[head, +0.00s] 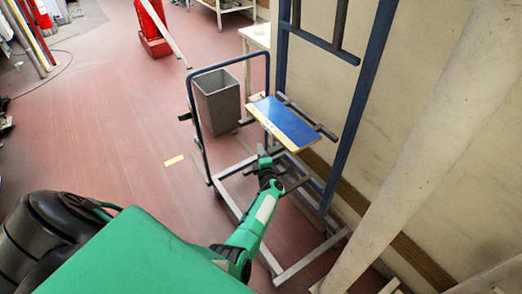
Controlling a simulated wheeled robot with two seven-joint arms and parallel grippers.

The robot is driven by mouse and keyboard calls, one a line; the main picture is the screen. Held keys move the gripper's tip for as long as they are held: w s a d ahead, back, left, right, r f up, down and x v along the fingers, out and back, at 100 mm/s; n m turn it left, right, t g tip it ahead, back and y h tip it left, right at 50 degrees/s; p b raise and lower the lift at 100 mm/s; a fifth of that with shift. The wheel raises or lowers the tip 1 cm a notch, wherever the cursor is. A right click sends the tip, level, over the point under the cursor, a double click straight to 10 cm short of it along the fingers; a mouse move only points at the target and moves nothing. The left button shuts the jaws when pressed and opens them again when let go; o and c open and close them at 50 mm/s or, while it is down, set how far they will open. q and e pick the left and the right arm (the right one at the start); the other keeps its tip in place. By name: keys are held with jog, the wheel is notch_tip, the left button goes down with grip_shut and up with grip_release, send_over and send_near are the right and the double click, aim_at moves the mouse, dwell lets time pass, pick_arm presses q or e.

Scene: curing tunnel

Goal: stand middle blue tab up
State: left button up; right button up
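A flat blue board (284,121) with a pale yellow near edge lies tilted across dark bars of a blue metal rack; I take it for the blue tab. Whether the gripper touches the board is unclear. No other blue board shows.
A wheeled frame with a blue handle (206,152) and a grey base stands around the gripper. A grey bin (217,102) stands behind it. A pale post (428,135) crosses the right side. Red floor (110,120) on the left is mostly clear.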

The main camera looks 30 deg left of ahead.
pick_arm(q)
jog(key=shift+s, duration=0.1)
grip_shut()
pick_arm(e)
jog(key=shift+s+d, duration=0.25)
jog(key=shift+s, duration=0.3)
pick_arm(q)
jog(key=shift+r, duration=0.1)
pick_arm(e)
jog(key=shift+w, duration=0.1)
